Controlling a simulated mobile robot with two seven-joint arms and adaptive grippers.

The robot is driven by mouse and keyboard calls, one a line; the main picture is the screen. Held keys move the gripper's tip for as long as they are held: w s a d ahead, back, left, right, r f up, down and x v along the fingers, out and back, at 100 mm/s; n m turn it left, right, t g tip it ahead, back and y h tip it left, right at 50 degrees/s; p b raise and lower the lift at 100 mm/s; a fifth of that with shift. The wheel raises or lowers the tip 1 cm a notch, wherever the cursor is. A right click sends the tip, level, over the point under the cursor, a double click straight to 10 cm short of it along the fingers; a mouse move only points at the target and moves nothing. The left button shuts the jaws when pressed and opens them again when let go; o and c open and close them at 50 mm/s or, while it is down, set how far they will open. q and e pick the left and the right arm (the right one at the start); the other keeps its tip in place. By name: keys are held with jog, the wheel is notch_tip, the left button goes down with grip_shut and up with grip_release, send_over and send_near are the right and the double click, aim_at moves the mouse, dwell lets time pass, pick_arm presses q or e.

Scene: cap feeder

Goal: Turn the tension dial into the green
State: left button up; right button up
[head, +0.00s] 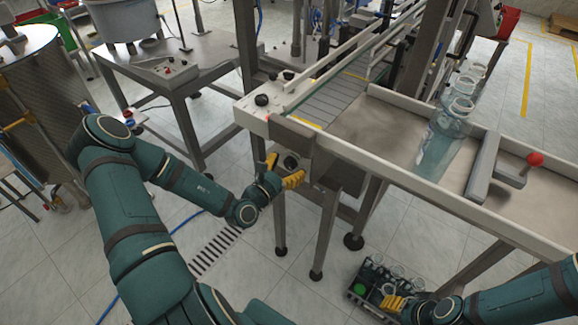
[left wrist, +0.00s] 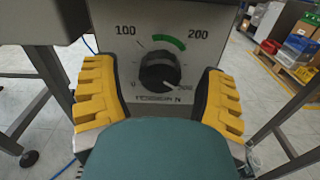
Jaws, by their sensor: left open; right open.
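The tension dial is a round black knob (left wrist: 160,72) on a pale plate marked 0, 100 and 200. A green arc (left wrist: 168,42) lies at the top, between 100 and 200. A light mark on the knob's lower right seems to point toward the partly hidden label there. My left gripper (left wrist: 158,98) is open, its yellow fingers on either side of the knob with visible gaps. In the head view the left gripper (head: 280,171) is at the dial plate (head: 304,165) below the conveyor's end. My right gripper (head: 395,304) is open at the lower right.
A dark crate with jars (head: 366,307) is beside the right gripper. The conveyor (head: 335,100) and its frame stand above the dial, with clear bottles (head: 440,140) and a red-knobbed lever (head: 534,159) at right. A steel table (head: 185,75) stands at left.

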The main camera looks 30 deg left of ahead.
pick_arm(q)
jog(key=shift+w, duration=0.35)
pick_arm(e)
jog(key=shift+f, duration=0.1)
pick_arm(q)
jog(key=shift+c, duration=0.2)
